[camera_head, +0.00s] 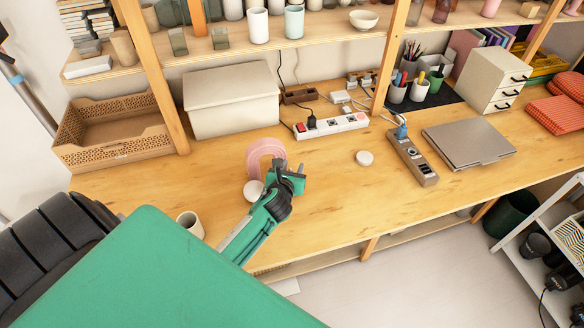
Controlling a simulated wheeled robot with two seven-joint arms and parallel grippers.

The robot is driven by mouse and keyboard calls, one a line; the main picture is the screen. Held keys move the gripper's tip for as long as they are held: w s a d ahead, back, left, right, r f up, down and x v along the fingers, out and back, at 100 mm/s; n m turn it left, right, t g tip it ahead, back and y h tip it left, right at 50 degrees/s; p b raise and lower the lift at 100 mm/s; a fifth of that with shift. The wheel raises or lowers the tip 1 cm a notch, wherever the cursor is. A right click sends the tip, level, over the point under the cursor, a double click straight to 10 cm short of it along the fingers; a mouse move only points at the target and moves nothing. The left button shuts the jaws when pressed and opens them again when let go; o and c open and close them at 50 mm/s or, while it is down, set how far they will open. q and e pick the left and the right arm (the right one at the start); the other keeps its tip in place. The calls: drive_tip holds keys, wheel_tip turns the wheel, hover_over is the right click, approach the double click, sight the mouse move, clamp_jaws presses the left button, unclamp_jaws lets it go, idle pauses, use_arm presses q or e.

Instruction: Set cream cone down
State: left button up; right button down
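My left gripper (288,170) is over the middle of the wooden table, with its two fingertips apart and nothing visible between them. A small cream round object (254,191) is just left of the gripper, partly hidden by it; I cannot tell for sure that it is the cream cone. A pink arch (259,156) is on the table just behind the gripper. A cream cup-like piece (190,223) stands near the front edge, left of my arm. My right gripper is not in view.
A white disc (365,158) lies on the table to the right. Behind are a lidded beige box (230,100), a white power strip (332,126) and a tan crate (110,150). The table's front middle is clear.

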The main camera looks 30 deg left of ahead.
use_arm(q)
drive_tip(key=shift+r, duration=0.15)
drive_tip(key=b+v, duration=0.1)
drive_tip(key=v, duration=1.1)
drive_tip(key=shift+s, duration=0.1)
